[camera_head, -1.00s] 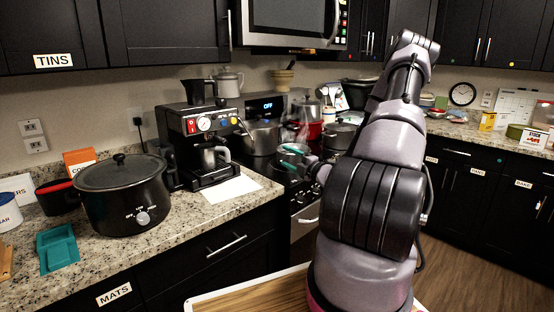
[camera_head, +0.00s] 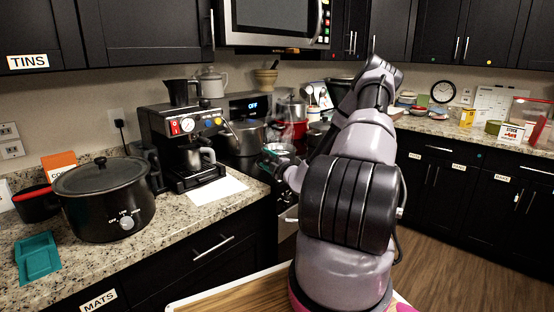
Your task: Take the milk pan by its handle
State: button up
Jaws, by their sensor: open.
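My gripper (camera_head: 279,163) is small in the head view, at the far end of my arm over the stove's front left. It is open, with teal parts near its tips. A small light pan-like shape (camera_head: 276,148) shows right at the gripper; its handle cannot be made out, and I cannot tell whether the two touch. A larger steel pot (camera_head: 248,137) stands behind it on the stove, beside the coffee machine. I cannot tell for sure which of these is the milk pan. My arm hides the right part of the stove.
A black coffee machine (camera_head: 183,145) stands left of the stove, with a white sheet (camera_head: 217,190) in front. A black slow cooker (camera_head: 105,200) and teal tray (camera_head: 38,257) are on the left counter. A red pot (camera_head: 292,112) is at the stove's back. A microwave (camera_head: 275,22) hangs above.

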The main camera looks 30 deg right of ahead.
jog(key=shift+w+a+r, duration=0.1)
jog(key=shift+w, duration=0.75)
grip_shut()
jog(key=shift+r, duration=0.1)
